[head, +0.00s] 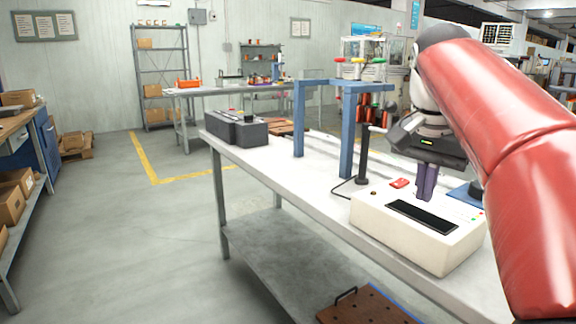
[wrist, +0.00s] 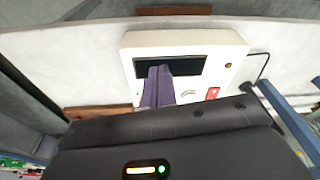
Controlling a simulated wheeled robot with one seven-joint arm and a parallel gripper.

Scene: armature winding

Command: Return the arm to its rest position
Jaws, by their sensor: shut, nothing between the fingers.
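My red arm reaches in from the right of the head view. In the wrist view my gripper (wrist: 157,72) overlaps the dark screen of the control box (wrist: 190,38). I cannot tell whether the fingertips touch the box. A red button (head: 399,183) is on the box's top.
The box stands on a long white workbench (head: 290,175). A blue frame (head: 348,130) and a dark post (head: 363,160) stand behind it. A dark grey block (head: 236,128) sits at the bench's far end. The floor left of the bench is open.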

